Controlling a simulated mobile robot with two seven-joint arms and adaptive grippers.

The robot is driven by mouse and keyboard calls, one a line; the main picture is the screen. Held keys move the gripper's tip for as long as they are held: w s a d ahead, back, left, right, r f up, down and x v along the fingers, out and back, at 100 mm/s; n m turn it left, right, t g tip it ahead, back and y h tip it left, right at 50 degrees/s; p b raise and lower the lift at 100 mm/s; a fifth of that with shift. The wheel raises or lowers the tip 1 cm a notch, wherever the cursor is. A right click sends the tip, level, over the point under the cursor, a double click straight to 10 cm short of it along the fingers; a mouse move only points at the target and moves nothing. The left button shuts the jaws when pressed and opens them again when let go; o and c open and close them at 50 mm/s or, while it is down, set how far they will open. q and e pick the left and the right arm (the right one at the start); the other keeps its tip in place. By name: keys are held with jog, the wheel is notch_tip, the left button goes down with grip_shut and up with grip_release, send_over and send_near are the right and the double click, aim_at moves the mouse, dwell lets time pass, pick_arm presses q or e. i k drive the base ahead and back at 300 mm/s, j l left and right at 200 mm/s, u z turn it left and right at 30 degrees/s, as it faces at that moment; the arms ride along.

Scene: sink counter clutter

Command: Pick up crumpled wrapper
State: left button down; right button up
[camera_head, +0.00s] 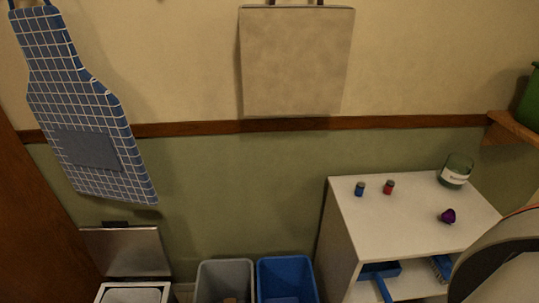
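A small shiny purple thing (447,216), which looks like the crumpled wrapper, lies on the white cabinet top (400,217), right of its middle. It is small in the view, so its folds are hard to make out. Nothing touches it. Neither my left nor my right gripper shows in the head view.
A blue small container (360,188), a red one (389,187) and a green glass jar (455,172) stand toward the back of the cabinet top. Grey (226,270) and blue (286,278) bins stand left of it. A large curved dark-edged shape covers the lower right corner.

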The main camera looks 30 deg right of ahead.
aim_at(449, 217)
jog(key=z, duration=2.2)
jog(key=i+l, duration=0.1)
jog(key=l+u, duration=0.05)
jog(key=l, duration=0.05)
